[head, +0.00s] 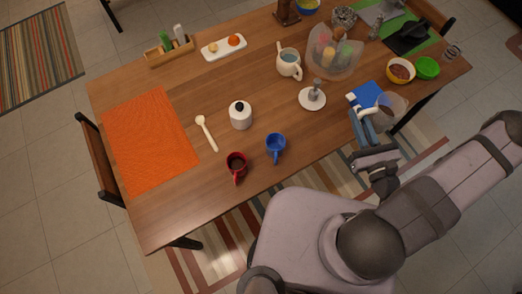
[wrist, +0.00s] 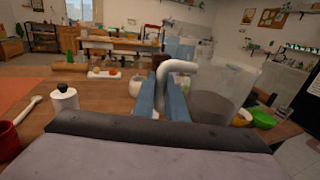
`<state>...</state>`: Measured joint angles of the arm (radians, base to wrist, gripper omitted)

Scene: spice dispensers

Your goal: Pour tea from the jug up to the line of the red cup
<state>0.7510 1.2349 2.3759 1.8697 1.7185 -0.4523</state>
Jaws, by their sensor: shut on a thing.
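The jug (head: 391,106) is clear with a white handle and brown tea inside, near the right front edge of the table. My gripper (head: 357,110) is shut on its handle, with blue fingers on either side. In the wrist view my gripper (wrist: 163,92) holds the white handle (wrist: 181,66), and the jug (wrist: 218,92) looks about upright. Whether its base touches the table is unclear. The red cup (head: 237,162) stands near the front edge, well left of the jug, with dark contents; its fill line cannot be made out. The red cup (wrist: 8,142) is cut off in the wrist view.
A blue mug (head: 275,146) stands just right of the red cup. A white lidded pot (head: 240,117), a white stand (head: 312,98) and a teapot (head: 289,65) are farther back. Bowls (head: 401,71) stand behind the jug. The front table strip between mug and jug is clear.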

